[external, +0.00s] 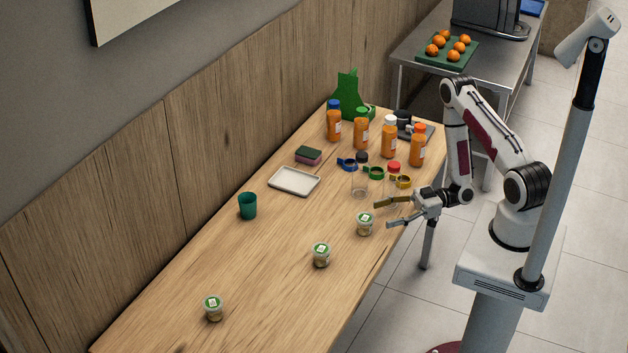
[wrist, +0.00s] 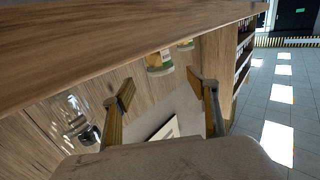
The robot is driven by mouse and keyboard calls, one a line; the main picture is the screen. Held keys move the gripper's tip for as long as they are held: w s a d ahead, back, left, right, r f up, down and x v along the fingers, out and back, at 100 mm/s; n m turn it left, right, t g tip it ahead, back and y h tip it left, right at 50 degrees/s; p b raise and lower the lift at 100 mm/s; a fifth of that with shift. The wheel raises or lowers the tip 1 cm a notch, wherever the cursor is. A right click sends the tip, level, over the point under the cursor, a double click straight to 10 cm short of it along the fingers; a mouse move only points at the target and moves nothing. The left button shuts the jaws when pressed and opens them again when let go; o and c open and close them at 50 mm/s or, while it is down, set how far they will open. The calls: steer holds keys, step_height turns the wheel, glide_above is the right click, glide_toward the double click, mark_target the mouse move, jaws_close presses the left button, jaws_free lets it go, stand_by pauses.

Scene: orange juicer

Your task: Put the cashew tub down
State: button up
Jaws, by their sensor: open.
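Three small clear tubs with green-and-white lids stand upright on the wooden table (external: 270,265). One tub (external: 365,223) is close to my gripper, another tub (external: 321,254) is in the middle and a third tub (external: 213,308) is at the front left. The labels are too small to tell which holds cashews. My gripper (external: 382,214) is open and empty at the table's right edge, just right of the nearest tub. In the wrist view a tub (wrist: 159,62) shows beyond and between the spread fingers (wrist: 161,86), apart from them. A second tub (wrist: 186,44) is partly seen behind it.
Several orange bottles (external: 361,130), colored rings (external: 375,173) and a clear jar (external: 360,184) stand behind my gripper. A white tray (external: 294,181), a sponge (external: 308,155) and a green cup (external: 248,206) are along the wall side. The table's front is mostly clear.

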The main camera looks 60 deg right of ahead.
mark_target(371, 216)
steer(key=shift+w+a+r+g+h, duration=0.1)
steer(key=shift+w+r+g+h, duration=0.05)
steer(key=shift+r+g+h, duration=0.15)
steer(key=shift+w+a+r+g+h, duration=0.1)
steer(key=shift+r+g+h, duration=0.1)
steer(key=shift+r+g, duration=0.2)
steer(key=shift+s+a+r+g+h, duration=0.15)
steer(key=shift+s+r+g+h, duration=0.1)
steer(key=shift+r+g+h, duration=0.55)
steer(key=shift+f, duration=0.1)
steer(key=shift+w, duration=0.1)
steer(key=shift+x, duration=1.2)
steer(key=shift+f, duration=0.1)
steer(key=shift+x, duration=2.55)
steer(key=shift+w, duration=0.15)
steer(key=c, duration=1.3)
